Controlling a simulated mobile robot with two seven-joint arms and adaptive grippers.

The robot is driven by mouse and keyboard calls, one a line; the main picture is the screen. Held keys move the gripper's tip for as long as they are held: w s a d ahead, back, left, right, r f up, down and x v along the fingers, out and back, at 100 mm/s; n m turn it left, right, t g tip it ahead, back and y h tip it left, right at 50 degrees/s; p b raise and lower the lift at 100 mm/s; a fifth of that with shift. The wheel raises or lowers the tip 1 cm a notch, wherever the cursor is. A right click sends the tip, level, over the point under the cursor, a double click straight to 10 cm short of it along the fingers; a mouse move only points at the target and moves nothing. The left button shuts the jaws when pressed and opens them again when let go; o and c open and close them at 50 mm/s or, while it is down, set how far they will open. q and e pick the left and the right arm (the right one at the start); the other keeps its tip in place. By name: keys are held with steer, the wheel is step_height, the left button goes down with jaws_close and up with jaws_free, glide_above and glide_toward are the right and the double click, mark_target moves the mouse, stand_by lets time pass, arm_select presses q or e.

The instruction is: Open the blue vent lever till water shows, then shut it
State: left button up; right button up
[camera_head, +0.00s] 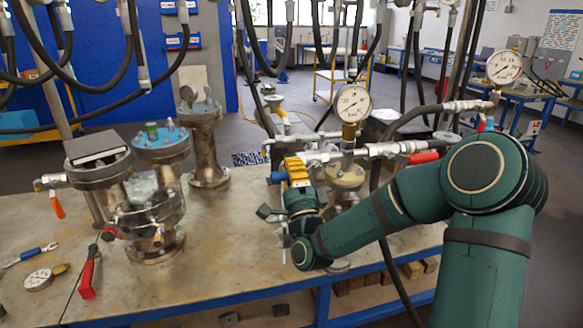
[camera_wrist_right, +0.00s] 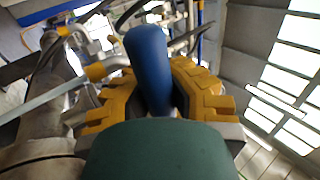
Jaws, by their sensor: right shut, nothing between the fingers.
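The blue vent lever (camera_wrist_right: 148,65) rises large in the middle of the right wrist view, over the yellow fingers. In the head view a blue handle end (camera_head: 279,177) shows just left of the right gripper (camera_head: 297,172), close to or touching it; I cannot tell which. The right gripper's yellow fingers also show in the right wrist view (camera_wrist_right: 165,97); they are shut with nothing gripped. The fingers and wrist hide the lever's pivot and outlet. I see no water. The left gripper is not in view.
Pressure gauges (camera_head: 352,103) (camera_head: 504,67) and a red-handled valve (camera_head: 423,157) stand close to my right arm. Flanged vessels (camera_head: 160,148) (camera_head: 205,140) stand on the workbench (camera_head: 225,240). A red-handled tool (camera_head: 88,275) and a loose gauge (camera_head: 38,280) lie at left. Black hoses hang overhead.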

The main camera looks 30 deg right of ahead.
steer(key=o, duration=0.8)
steer(key=shift+o, duration=0.2)
steer(key=v, duration=0.7)
steer(key=shift+s, duration=0.3)
steer(key=shift+f, duration=0.2)
steer(key=w+a+f+n+g+y, duration=0.1)
steer(key=a+f+n+g+y, duration=0.45)
steer(key=f, duration=0.55)
steer(key=w+a+f+n+g+y, duration=0.2)
steer(key=a+f+n+g+y, duration=0.4)
steer(key=f, duration=0.6)
steer(key=s+a+f+n+g, duration=0.4)
steer(key=s+a+f+g, duration=0.1)
steer(key=s+f, duration=0.3)
steer(key=s+a+f+n+g, duration=0.4)
steer(key=s+a+f+g, duration=0.1)
steer(key=s+f, duration=0.4)
steer(key=shift+s+a+g, duration=0.15)
steer(key=shift+s+g, duration=0.2)
steer(key=shift+s, duration=0.1)
